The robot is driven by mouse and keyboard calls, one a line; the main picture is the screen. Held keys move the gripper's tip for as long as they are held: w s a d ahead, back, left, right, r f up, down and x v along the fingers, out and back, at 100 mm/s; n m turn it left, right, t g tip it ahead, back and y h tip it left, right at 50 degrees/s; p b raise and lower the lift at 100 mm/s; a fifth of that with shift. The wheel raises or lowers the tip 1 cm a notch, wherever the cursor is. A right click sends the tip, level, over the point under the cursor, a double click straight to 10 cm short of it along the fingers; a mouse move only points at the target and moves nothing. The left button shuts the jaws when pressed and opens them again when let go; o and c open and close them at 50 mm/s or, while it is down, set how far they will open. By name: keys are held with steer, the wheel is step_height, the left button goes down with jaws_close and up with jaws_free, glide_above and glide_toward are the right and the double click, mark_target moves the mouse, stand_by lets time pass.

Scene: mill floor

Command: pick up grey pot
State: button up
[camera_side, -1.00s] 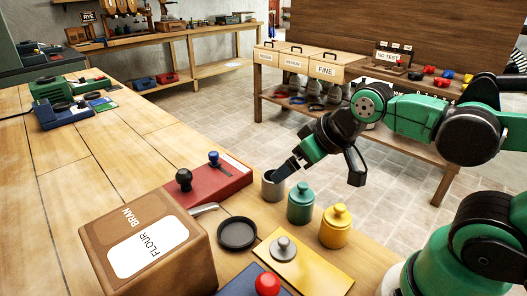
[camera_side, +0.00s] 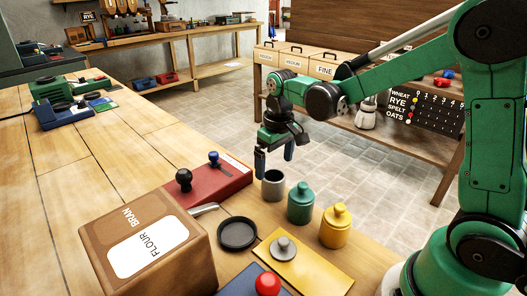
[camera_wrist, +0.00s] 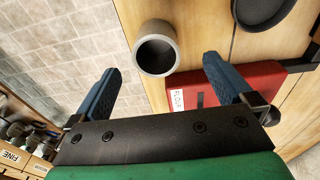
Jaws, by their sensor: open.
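The grey pot (camera_side: 273,187) is an open, upright cylinder on the wooden bench near its far right edge, left of the green pot. My gripper (camera_side: 275,160) is open and empty, with its fingers pointing down just above and behind the grey pot in the side view. In the wrist view, the grey pot (camera_wrist: 155,50) shows its dark, empty inside beyond the fingertips, roughly between the blue fingers of my gripper (camera_wrist: 162,66). I see no finger touching it.
A lidded green pot (camera_side: 301,204) and a lidded yellow pot (camera_side: 335,228) stand to the right. A red box (camera_side: 222,183) with knobs lies left. A black dish (camera_side: 237,234), a yellow plate (camera_side: 310,262) and a brown flour box (camera_side: 150,245) are nearer.

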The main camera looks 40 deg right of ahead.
mark_target(273, 184)
steer(key=shift+w+d+f+g, duration=0.15)
steer(key=shift+w+f+g, duration=0.05)
steer(key=shift+f, duration=0.4)
steer(key=shift+w+d+f+g, duration=0.15)
steer(key=shift+w+f+g, duration=0.05)
steer(key=shift+f, duration=2.9)
jaws_close()
